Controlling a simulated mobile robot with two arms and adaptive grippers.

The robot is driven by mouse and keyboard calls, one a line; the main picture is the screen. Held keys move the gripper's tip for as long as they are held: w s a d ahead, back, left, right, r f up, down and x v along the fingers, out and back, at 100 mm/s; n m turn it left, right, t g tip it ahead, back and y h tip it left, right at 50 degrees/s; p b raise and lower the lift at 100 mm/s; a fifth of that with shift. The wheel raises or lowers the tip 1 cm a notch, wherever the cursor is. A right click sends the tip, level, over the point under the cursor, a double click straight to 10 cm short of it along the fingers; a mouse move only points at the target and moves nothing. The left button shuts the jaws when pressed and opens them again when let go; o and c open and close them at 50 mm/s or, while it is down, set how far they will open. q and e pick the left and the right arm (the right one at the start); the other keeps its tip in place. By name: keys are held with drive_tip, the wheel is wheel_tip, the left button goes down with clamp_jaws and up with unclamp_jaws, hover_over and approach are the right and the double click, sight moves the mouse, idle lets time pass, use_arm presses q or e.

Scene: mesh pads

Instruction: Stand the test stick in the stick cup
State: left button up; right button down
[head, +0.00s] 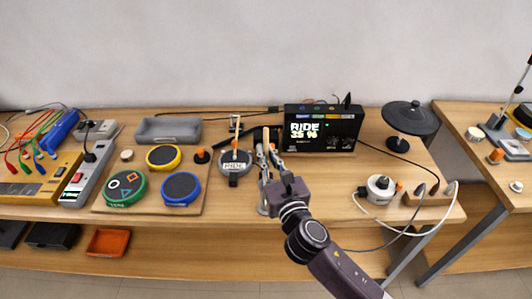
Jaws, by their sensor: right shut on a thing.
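My right gripper (268,152) reaches in from the lower right to the middle of the bench. It is shut on a slim, pale wooden stick (266,136), which appears to be the test stick and stands roughly upright between the fingers. Its lower part is hidden by the gripper. A second pale stick (237,134) shows above the grey pad labelled RIDE (235,167). A dark object stands right behind the gripper, mostly covered; I cannot tell whether it is the stick cup. My left gripper is not in view.
A black module reading RIDE (320,129) stands behind on the right. A black cymbal pad (410,118) is farther right. Green (125,187), yellow (163,157) and blue (181,188) pads lie on a board at left. A grey tray (169,130) is behind. Cables cross the right side.

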drive_tip(key=c, duration=2)
unclamp_jaws()
drive_tip(key=shift+o, duration=0.2)
drive_tip(key=v, duration=1.2)
